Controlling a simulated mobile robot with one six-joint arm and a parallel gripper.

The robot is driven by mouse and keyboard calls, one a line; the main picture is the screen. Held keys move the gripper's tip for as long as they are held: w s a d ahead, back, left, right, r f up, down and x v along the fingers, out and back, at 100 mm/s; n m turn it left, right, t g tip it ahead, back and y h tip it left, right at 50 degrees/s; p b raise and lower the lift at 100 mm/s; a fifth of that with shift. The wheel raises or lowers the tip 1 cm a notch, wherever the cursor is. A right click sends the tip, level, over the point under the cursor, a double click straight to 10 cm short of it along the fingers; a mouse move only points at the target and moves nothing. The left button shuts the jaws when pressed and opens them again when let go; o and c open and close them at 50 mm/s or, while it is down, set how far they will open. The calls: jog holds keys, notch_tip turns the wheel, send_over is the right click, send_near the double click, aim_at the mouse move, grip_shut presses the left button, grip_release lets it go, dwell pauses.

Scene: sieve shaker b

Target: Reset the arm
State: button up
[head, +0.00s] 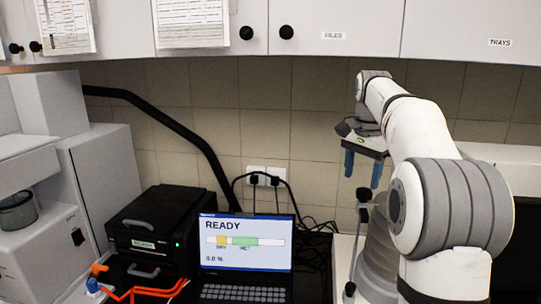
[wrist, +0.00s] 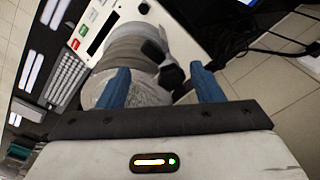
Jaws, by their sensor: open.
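My gripper (head: 362,168) hangs in the air at the right of the head view, in front of the tiled wall, with its two blue fingers pointing down. The fingers are apart and nothing is between them. In the wrist view my gripper (wrist: 160,88) also shows open and empty.
A laptop (head: 244,290) showing READY stands at the bottom middle. A black box device (head: 152,222) is left of it, with orange tubing (head: 150,291) in front. A pale machine (head: 100,180) fills the left. Wall cabinets (head: 335,28) run overhead. Black cables lie behind the laptop.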

jog(key=s+a+f+n+t+b, duration=0.1)
jog(key=s+a+f+n+b, duration=0.2)
jog(key=s+f, duration=0.9)
jog(key=s+a+f+n+t+b, duration=0.1)
jog(key=s+a+f+n+b, duration=0.2)
jog(key=s+a+f+n, duration=0.3)
jog(key=s+f+n, duration=0.2)
jog(key=s+f, duration=0.3)
jog(key=s, duration=0.7)
jog(key=shift+s+f+t, duration=0.15)
jog(key=shift+f+t, duration=0.2)
jog(key=shift+t, duration=0.05)
jog(key=shift+c, duration=0.4)
